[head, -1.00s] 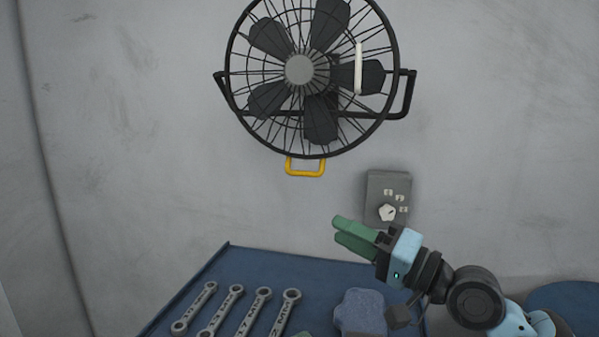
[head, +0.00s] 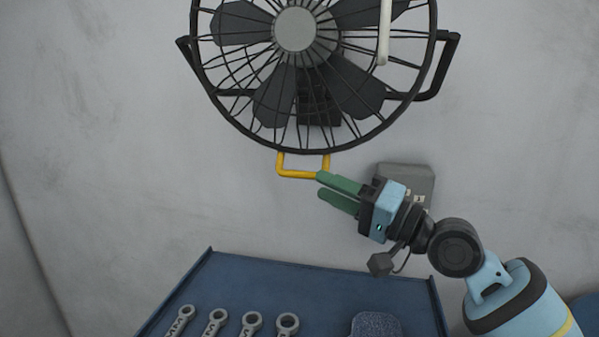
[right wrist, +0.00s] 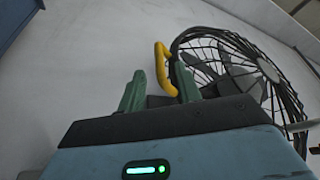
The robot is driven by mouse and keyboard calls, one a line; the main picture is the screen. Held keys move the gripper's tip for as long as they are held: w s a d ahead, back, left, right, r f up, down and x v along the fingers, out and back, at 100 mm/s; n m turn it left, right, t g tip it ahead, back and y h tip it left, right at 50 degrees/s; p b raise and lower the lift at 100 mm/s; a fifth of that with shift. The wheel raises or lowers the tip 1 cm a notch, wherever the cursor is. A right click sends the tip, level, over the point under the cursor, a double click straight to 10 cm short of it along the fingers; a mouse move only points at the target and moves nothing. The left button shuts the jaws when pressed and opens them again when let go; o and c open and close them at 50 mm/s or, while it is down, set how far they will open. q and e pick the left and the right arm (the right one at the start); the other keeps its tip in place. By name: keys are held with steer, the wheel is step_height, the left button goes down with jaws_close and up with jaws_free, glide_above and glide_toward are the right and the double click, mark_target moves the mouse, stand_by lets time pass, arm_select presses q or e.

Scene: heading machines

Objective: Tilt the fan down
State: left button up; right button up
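The black caged fan (head: 294,30) is on the grey wall at the top of the head view, with its upper part cut off. A yellow handle (head: 297,174) hangs from the bottom of its cage. My right gripper (head: 321,185) is open, with its green fingertips at the handle's lower right corner. In the right wrist view the fingers (right wrist: 155,85) stand apart, and the handle (right wrist: 163,68) shows close to the right finger. I cannot tell whether they touch. My left gripper is not in view.
A blue tray-like table (head: 290,280) lies below, holding several wrenches (head: 251,325) and a blue-grey block (head: 376,324). A grey control box (head: 408,180) on the wall is partly hidden behind my right gripper. A white rod (head: 384,30) hangs in front of the fan.

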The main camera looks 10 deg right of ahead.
mark_target(299, 175)
steer(key=x, duration=0.6)
steer(key=shift+w+a+p, duration=0.25)
steer(key=shift+p, duration=0.1)
steer(key=shift+c, duration=0.2)
jaws_close()
